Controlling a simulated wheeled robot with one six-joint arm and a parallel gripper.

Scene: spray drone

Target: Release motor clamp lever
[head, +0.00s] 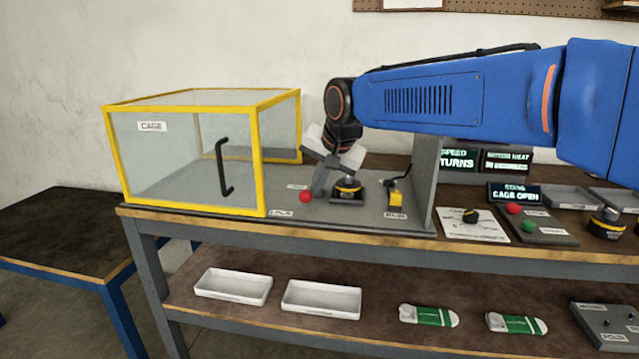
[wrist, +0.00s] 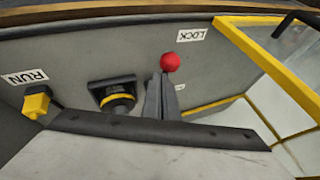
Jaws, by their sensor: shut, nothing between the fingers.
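The clamp lever shows as a red ball knob (head: 306,196) on the grey bench plate; in the wrist view the knob (wrist: 170,62) stands just beyond my fingertips. Its shaft is mostly hidden. My gripper (head: 317,192) is shut and empty, pointing down close beside the knob; its fingers (wrist: 162,88) also show in the wrist view. I cannot tell whether they touch the lever. The black motor with a yellow ring (head: 347,186) sits right of the gripper in the head view. A LOCK label (wrist: 192,35) lies near the knob.
The yellow-framed clear cage (head: 262,160) stands left of the lever. A yellow block (head: 396,199) by a RUN label and a grey upright panel (head: 424,190) stand right. A display (head: 514,193) reads CAGE OPEN. Red and green buttons (head: 528,226) sit further right.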

